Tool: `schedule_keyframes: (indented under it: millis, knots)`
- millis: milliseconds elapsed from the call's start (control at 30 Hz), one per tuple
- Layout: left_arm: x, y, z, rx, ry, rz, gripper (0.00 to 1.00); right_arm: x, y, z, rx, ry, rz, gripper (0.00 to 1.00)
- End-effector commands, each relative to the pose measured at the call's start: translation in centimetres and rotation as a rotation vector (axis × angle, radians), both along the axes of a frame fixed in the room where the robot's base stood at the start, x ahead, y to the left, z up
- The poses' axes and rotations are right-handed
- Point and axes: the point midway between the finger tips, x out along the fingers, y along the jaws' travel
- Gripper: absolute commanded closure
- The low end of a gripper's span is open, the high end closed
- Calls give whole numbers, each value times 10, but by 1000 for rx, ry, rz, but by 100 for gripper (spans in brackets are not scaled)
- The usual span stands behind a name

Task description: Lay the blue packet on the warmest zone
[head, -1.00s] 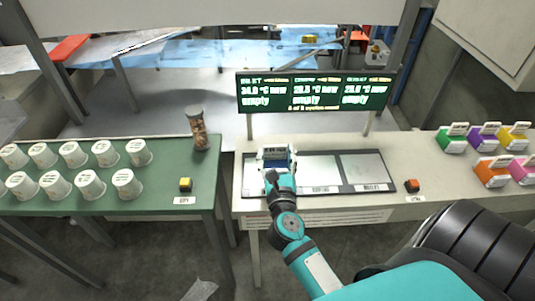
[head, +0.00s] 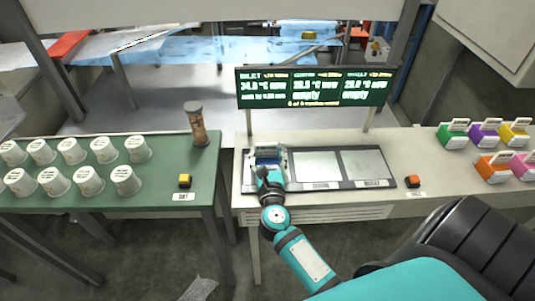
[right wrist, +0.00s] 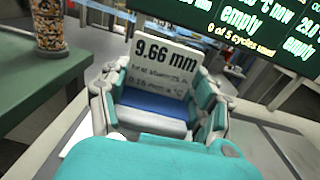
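The blue packet (head: 268,158) is at the left zone of the dark-framed three-zone plate (head: 398,181), with its white card upright. In the right wrist view its blue body (right wrist: 153,112) and card reading 9.66 mm (right wrist: 160,62) sit between the fingers. My right gripper (head: 268,163) appears shut on the packet, with fingers at both sides; it hides most of the left zone. I cannot tell if the packet's underside touches the zone. The green board (head: 315,88) reads about 34 °C left, 28 °C centre and 23 °C right. My left gripper is out of view.
Centre (head: 316,165) and right (head: 363,164) zones are bare. Other coloured packets, including a green one (head: 452,137), stand at the right. An orange button (head: 412,181) is beside the plate. White cups (head: 87,181) and a jar (head: 197,125) stand on the green table.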

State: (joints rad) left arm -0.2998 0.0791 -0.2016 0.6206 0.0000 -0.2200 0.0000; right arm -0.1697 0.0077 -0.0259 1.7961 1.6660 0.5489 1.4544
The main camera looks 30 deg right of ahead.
Motion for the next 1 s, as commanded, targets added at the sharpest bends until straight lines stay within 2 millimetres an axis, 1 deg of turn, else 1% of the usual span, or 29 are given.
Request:
schedule_keyframes:
  millis: [33, 167, 400, 533, 567, 667, 900, 1000]
  knots:
    - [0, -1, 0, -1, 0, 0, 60, 0, 0, 0, 0, 1, 0, 31]
    - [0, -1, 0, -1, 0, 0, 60, 0, 0, 0, 1, 2, 0, 15]
    - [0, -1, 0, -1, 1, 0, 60, 0, 0, 0, 1, 2, 0, 15]
    - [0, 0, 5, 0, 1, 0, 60, -1, 0, 5, 1, 2, 0, 15]
    - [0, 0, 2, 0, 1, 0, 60, -5, 3, 2, 2, 2, 1, 15]
    - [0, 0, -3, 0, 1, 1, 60, -19, 11, 0, 4, 2, 1, 15]
    - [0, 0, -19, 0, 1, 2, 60, -65, 37, -2, 4, 5, 0, 15]
    - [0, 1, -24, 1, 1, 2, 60, -81, 46, -1, 4, 3, -1, 15]
